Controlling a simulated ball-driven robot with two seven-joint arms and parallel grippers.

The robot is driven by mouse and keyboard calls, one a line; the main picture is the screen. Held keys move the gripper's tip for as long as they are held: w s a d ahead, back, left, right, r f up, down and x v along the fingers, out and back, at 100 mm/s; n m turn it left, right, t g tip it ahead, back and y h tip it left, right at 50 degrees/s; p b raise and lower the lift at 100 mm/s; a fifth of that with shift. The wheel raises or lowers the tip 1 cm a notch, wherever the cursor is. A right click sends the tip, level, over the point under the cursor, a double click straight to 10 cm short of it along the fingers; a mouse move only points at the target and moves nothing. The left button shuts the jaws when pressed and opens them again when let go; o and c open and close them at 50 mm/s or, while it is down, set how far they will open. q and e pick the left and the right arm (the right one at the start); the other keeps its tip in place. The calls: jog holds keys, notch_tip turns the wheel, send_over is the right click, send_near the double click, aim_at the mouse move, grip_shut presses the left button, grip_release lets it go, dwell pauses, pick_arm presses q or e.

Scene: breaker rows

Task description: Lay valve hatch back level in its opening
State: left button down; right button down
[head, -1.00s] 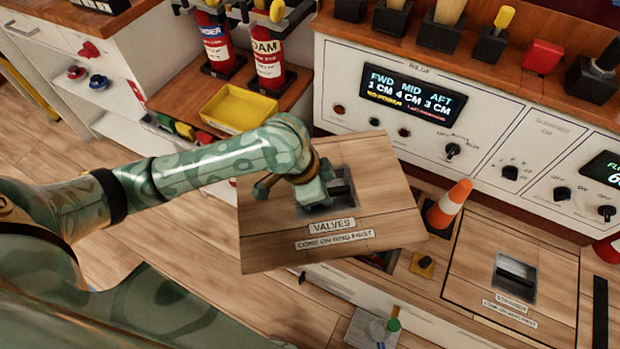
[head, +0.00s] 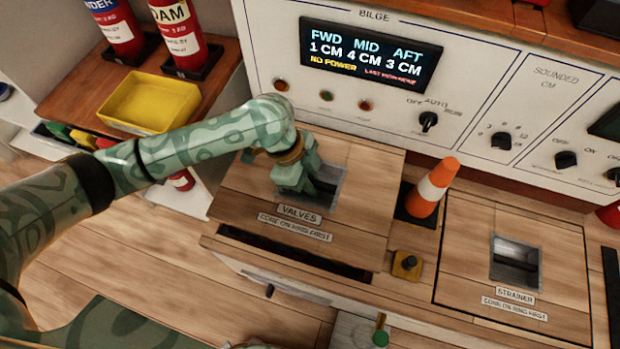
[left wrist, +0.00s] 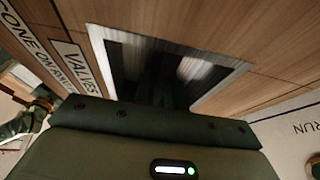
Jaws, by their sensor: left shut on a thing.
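The valve hatch (head: 365,190) is a wooden panel with a "VALVES" label and a recessed metal handle pocket. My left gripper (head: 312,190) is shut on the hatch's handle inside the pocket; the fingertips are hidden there. The hatch sits over its opening (head: 290,246), and a dark gap shows under its near edge, so that edge is raised above the deck. In the left wrist view the hatch's pale wood (left wrist: 275,45) and metal pocket rim (left wrist: 215,85) lie close in front of the gripper (left wrist: 165,95).
An orange cone (head: 432,190) stands close to the hatch's right side, with a small black knob on a yellow base (head: 407,263) nearer. The strainer hatch (head: 460,240) lies flat at the right. The bilge panel (head: 470,100) rises behind; a yellow tray (head: 150,103) sits at the left.

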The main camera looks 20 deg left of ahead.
pick_arm(q)
jog(key=shift+r, duration=0.15)
pick_arm(e)
jog(key=shift+s, duration=0.1)
